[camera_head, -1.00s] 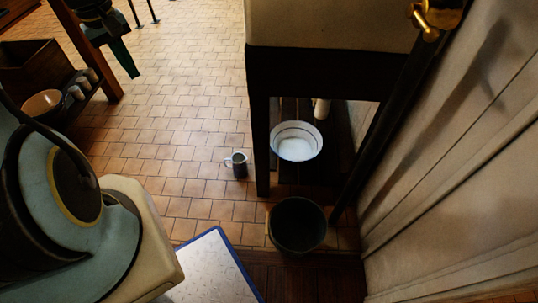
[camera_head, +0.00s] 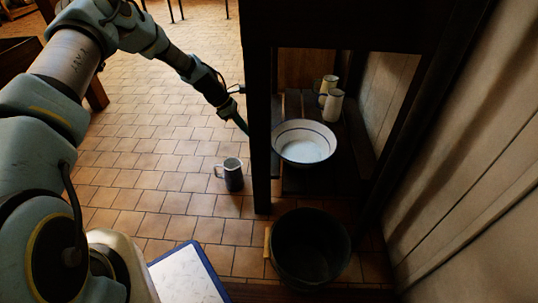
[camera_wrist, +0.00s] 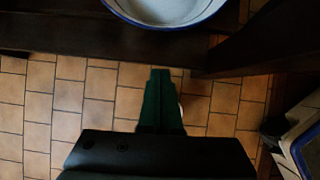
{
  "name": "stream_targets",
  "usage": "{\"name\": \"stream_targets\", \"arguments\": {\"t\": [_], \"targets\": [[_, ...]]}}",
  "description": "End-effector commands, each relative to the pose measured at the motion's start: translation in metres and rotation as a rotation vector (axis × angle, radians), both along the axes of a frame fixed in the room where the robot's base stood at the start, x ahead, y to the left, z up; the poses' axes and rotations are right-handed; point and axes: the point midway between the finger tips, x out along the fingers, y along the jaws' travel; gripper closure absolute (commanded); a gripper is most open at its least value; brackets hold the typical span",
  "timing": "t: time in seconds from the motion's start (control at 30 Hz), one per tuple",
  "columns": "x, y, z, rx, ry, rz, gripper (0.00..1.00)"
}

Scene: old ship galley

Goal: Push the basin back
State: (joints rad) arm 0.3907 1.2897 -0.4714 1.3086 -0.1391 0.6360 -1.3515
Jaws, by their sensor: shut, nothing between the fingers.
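The basin (camera_head: 304,143) is white with a dark blue rim line. It sits on a dark slatted shelf under the dark wooden frame, and its left edge reaches past the slats near the post. The wrist view shows its rim (camera_wrist: 168,22) at the top edge, ahead of my fingers. My gripper (camera_head: 243,129) is just left of the dark post, with its tips partly hidden by the post in the head view. In the wrist view my green fingers (camera_wrist: 160,75) are together, empty, and apart from the basin.
A dark post (camera_head: 258,150) stands between my arm and the shelf (camera_head: 305,182). Two cream jugs (camera_head: 332,104) stand behind the basin. A grey mug (camera_head: 231,175) is on the tiled floor, and a dark bucket (camera_head: 309,250) stands in front. The tiles at left are clear.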

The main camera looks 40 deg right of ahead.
Motion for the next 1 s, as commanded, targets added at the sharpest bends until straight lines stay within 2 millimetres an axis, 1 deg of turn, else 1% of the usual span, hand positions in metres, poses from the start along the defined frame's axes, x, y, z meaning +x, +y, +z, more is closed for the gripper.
{"name": "stream_targets", "arguments": {"t": [0.03, 0.17, 0.6, 0.7, 0.8, 1.0], "targets": [[-0.001, -0.003, -0.007, 0.0, 0.006, 0.006, 1.0], [-0.006, -0.009, -0.018, -0.001, 0.009, 0.009, 1.0], [-0.033, -0.044, -0.094, 0.0, 0.008, 0.007, 1.0], [-0.042, -0.057, -0.091, -0.002, 0.006, 0.004, 1.0], [-0.049, -0.066, -0.091, -0.001, 0.005, 0.006, 1.0], [-0.055, -0.075, -0.088, -0.001, 0.006, 0.007, 1.0]]}}
